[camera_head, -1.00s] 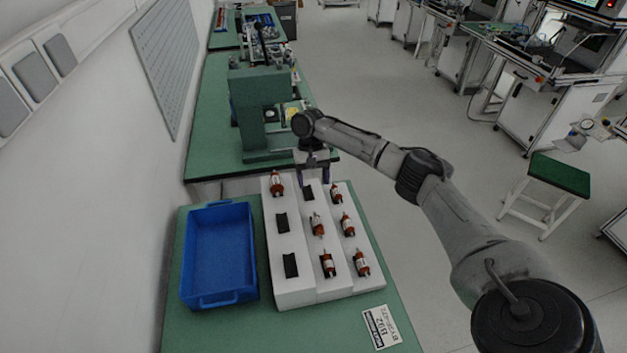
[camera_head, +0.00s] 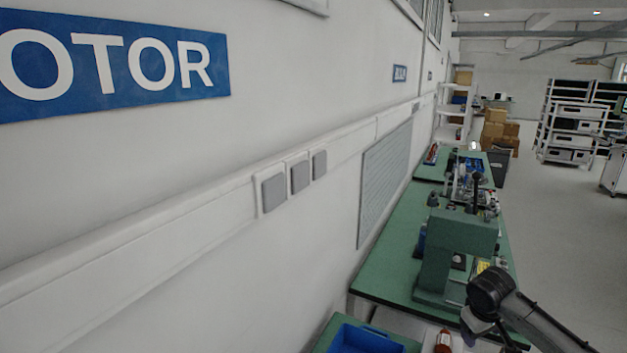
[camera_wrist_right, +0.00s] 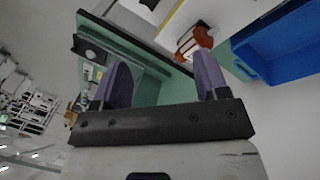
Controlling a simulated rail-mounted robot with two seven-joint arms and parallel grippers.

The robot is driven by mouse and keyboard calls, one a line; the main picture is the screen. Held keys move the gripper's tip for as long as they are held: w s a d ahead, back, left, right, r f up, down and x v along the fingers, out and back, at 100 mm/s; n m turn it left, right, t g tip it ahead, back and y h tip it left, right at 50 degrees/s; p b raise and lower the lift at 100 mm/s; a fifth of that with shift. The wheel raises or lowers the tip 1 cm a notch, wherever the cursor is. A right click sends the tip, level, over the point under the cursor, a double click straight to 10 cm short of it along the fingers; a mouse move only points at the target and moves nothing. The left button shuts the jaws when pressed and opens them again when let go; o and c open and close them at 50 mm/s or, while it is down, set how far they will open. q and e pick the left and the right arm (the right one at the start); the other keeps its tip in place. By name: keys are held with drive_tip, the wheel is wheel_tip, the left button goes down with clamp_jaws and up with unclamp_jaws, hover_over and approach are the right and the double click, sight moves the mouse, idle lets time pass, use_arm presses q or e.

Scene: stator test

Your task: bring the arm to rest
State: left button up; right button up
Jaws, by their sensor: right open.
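My right arm comes in at the lower right of the head view, its gripper end cut off by the bottom edge. In the right wrist view my right gripper (camera_wrist_right: 162,64) has its two purple fingers wide apart, with nothing held between them. A red and white stator part (camera_wrist_right: 193,40) shows beyond the right-hand finger in that view, apart from the grip as far as I can tell. A red part (camera_head: 443,341) also shows at the bottom of the head view, left of the arm. My left gripper is not in view.
A blue bin (camera_head: 368,338) shows at the bottom edge, and its wall shows in the wrist view (camera_wrist_right: 245,36). A green press (camera_head: 450,246) stands on the green bench (camera_head: 389,258) beyond the arm. A white wall runs along the left; open floor lies right.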

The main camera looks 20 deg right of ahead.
drive_tip(key=w+a+r+n+t+h, duration=0.2)
drive_tip(key=w+a+r+n+t, duration=0.3)
drive_tip(key=a, duration=0.4)
drive_tip(key=s+a+n+t+y, duration=0.1)
drive_tip(key=s+a+t, duration=0.1)
drive_tip(key=a, duration=0.5)
drive_tip(key=s+a+n+t+y, duration=0.1)
drive_tip(key=s+a+t, duration=0.2)
drive_tip(key=a, duration=0.5)
drive_tip(key=s+a+f+m+g+y, duration=0.1)
drive_tip(key=s+a+f+g, duration=0.15)
drive_tip(key=s+f, duration=0.7)
drive_tip(key=s+a+f+m+g+y, duration=0.15)
drive_tip(key=s+a+f, duration=0.35)
drive_tip(key=s, duration=0.7)
drive_tip(key=s+a+f+m+g+y, duration=0.1)
drive_tip(key=s+a+f+m+g, duration=0.15)
drive_tip(key=s+f, duration=0.7)
wheel_tip(320, 180, up, 28)
drive_tip(key=s+n+p, duration=0.1)
drive_tip(key=p, duration=2.5)
drive_tip(key=shift+f+g+p, duration=0.25)
drive_tip(key=shift+g+p, duration=0.1)
drive_tip(key=shift+g, duration=0.1)
drive_tip(key=shift+s, duration=0.1)
